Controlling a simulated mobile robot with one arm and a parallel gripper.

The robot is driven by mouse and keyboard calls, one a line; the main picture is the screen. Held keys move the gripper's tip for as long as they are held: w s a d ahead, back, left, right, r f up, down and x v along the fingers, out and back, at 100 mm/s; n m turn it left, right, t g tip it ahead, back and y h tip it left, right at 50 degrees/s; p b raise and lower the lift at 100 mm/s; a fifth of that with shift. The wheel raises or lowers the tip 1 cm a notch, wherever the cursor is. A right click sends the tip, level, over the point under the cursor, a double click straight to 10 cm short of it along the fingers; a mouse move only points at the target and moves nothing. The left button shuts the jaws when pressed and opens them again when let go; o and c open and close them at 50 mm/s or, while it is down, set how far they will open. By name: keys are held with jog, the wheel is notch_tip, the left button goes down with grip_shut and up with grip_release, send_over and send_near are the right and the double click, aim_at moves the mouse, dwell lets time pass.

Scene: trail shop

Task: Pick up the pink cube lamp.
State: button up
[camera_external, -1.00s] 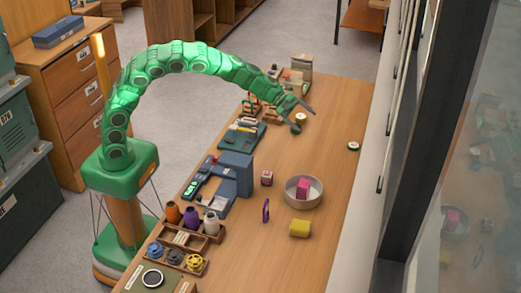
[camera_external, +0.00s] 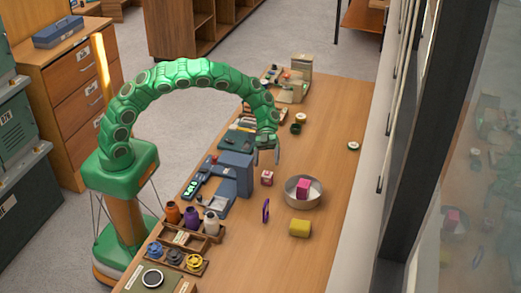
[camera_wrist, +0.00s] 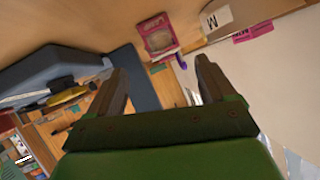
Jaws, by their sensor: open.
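The pink cube lamp (camera_external: 267,178) is a small pink block with a pale patch, standing on the wooden table between a blue-grey machine and a round bowl. In the wrist view, a pink box marked "LAMP" (camera_wrist: 156,35) shows beyond the fingers, upper middle. My gripper (camera_external: 267,157) points down just behind the small cube in the external view. Its fingers are apart and empty; the wrist view shows both fingers of my gripper (camera_wrist: 163,85) with a gap between them. A second, brighter pink cube (camera_external: 303,186) sits in the bowl.
The grey bowl (camera_external: 291,198) stands right of the small cube. The blue-grey machine (camera_external: 236,166) stands close on the left. The table's right side is mostly clear.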

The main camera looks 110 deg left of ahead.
aim_at(266, 174)
jog(key=shift+x, duration=3.65)
jog(key=shift+a, duration=0.1)
jog(key=c, duration=1.5)
jog(key=shift+c, duration=0.2)
